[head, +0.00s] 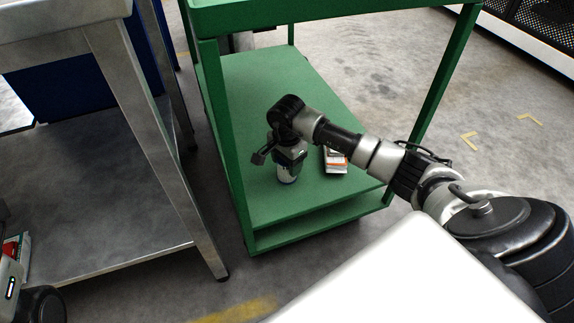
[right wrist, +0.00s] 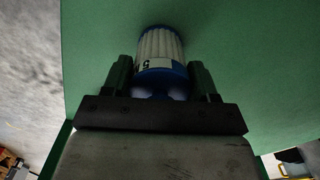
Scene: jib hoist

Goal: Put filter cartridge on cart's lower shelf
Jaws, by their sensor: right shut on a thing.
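The filter cartridge (head: 289,175) is white with blue bands and stands upright at the lower shelf of the green cart. My right gripper (head: 287,158) is shut on it from above. In the right wrist view the cartridge (right wrist: 160,50) shows its pleated white body and blue band between the two fingers of my right gripper (right wrist: 162,80). I cannot tell whether its base touches the shelf. The cart's lower shelf (head: 265,90) is a flat green plate with a rim.
A small white, red and dark box (head: 335,160) lies on the lower shelf just right of the cartridge. The cart's green posts (head: 222,130) and upper shelf (head: 330,12) frame the space. A steel table (head: 110,200) stands left. The back of the lower shelf is clear.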

